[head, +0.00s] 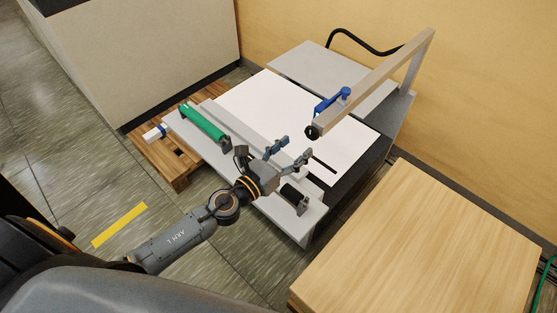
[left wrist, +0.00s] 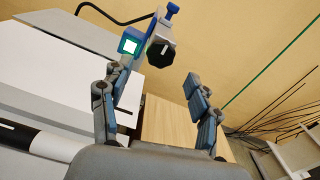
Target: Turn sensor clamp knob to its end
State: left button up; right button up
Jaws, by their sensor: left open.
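The black sensor clamp knob (head: 312,131) sits at the near end of a pale beam (head: 375,82) above the white web. The blue clamp (head: 331,102) is beside it on the beam. In the left wrist view the black knob (left wrist: 160,52) shows ahead, beyond the fingertips, next to a blue sensor box (left wrist: 130,44) with a bright lit face. My left gripper (head: 294,149) is open and empty, just short of the knob and to its lower left. It also shows in the left wrist view (left wrist: 150,88), fingers spread, apart from the knob. My right gripper is out of view.
The white web (head: 270,100) lies on the machine under the beam. A green roller (head: 204,124) and a wooden pallet (head: 176,178) are at the left. A wooden-topped table (head: 420,240) stands at the lower right. A dark cable (head: 365,45) hangs behind.

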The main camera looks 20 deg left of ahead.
pick_arm(q)
jog(key=v, duration=0.6)
jog(key=shift+w, duration=0.1)
dwell(0.4)
jog(key=s+a+f+n+g+y, duration=0.25)
jog(key=f+n, duration=0.35)
jog(key=f, duration=0.4)
jog(key=s+a+f+n+g+y, duration=0.1)
jog(key=s+a+f+n, duration=0.15)
jog(key=f+n, duration=0.65)
jog(key=s+a+f+n+g+y, duration=0.1)
jog(key=s+f+n+g+y, duration=0.2)
jog(key=f, duration=0.9)
jog(key=s+f+n+g, duration=0.4)
jog(key=s+f+n, duration=0.5)
jog(key=s, duration=0.6)
jog(key=s+f+n+g, duration=0.5)
jog(key=s+f+n, duration=0.3)
jog(key=s, duration=0.8)
notch_tip(320, 180, down, 4)
jog(key=shift+a+r+n, duration=0.2)
jog(key=shift+r+n, duration=0.05)
jog(key=shift+n, duration=0.15)
